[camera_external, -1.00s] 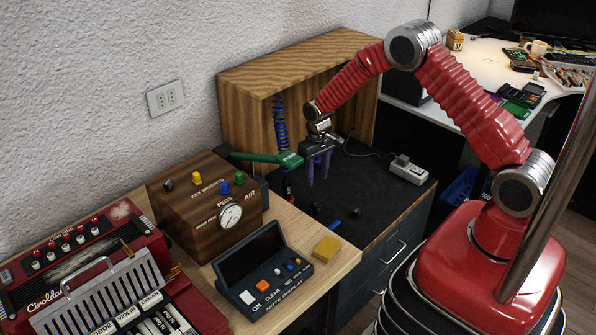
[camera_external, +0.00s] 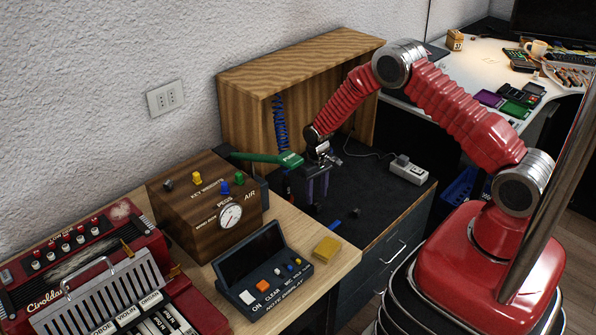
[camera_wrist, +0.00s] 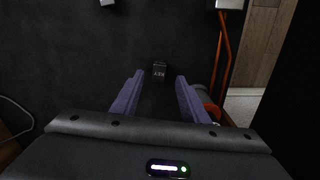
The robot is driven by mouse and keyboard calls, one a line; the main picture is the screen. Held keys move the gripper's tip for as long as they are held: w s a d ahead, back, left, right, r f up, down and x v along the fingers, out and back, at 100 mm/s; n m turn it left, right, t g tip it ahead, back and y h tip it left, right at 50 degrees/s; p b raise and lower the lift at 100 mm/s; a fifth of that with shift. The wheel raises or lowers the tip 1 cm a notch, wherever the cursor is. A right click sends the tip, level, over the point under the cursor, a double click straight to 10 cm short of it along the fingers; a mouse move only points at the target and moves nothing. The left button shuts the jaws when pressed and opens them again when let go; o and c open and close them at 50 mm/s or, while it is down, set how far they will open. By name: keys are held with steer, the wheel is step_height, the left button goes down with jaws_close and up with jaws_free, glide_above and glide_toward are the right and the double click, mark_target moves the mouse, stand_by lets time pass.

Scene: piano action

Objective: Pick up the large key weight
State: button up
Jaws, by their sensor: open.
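A small dark block with pale lettering (camera_wrist: 159,72) lies on the black mat in the wrist view; I take it for the key weight, though its size class cannot be read. My gripper (camera_wrist: 160,82) is open, with a purple finger to the left and right of the block in the picture. The block shows just past the fingertips, and no contact is visible. In the external view my gripper (camera_external: 316,198) points down low over the mat, and the fingers largely hide what is beneath. Another small dark piece (camera_external: 354,213) lies to the right.
A blue stick (camera_external: 333,225) lies near the mat's front edge. A green lever (camera_external: 265,158) reaches close to my gripper's left side. A wooden cabinet (camera_external: 238,120) stands behind, and a white power strip (camera_external: 408,170) lies right. An orange-red cable (camera_wrist: 221,60) runs at right in the wrist view.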

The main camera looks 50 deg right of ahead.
mark_target(317, 204)
steer(key=shift+f, duration=0.2)
steer(key=shift+d+f, duration=0.1)
steer(key=shift+f, duration=2.4)
jaws_close()
